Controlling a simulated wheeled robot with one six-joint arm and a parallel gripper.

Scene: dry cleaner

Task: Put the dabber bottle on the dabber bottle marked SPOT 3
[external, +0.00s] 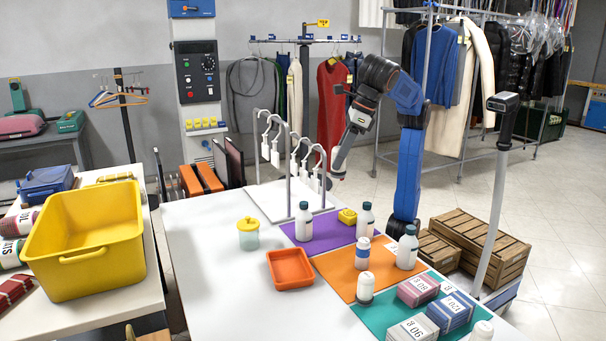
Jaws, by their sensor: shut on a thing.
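My gripper (338,165) is in the air beside the hanging rack, above the far right part of the white table. It is shut on a small pale thing, too small here to identify. Several white bottles stand upright on coloured mats. Dark-capped bottles stand by the purple mat (303,222), at its right edge (364,221) and on the orange mat (407,249). A shorter bottle with a blue band (362,254) and a small white bottle (365,290) stand nearer. Another white bottle top (482,329) shows at the bottom edge. No SPOT 3 marking is readable, so I cannot tell which dabber bottle bears it.
A metal rack (287,165) with white hanging pieces stands close left of my gripper. An orange tray (290,269), a yellow-lidded jar (248,236) and boxes (418,290) on the teal mat share the table. Its left part (205,270) is clear.

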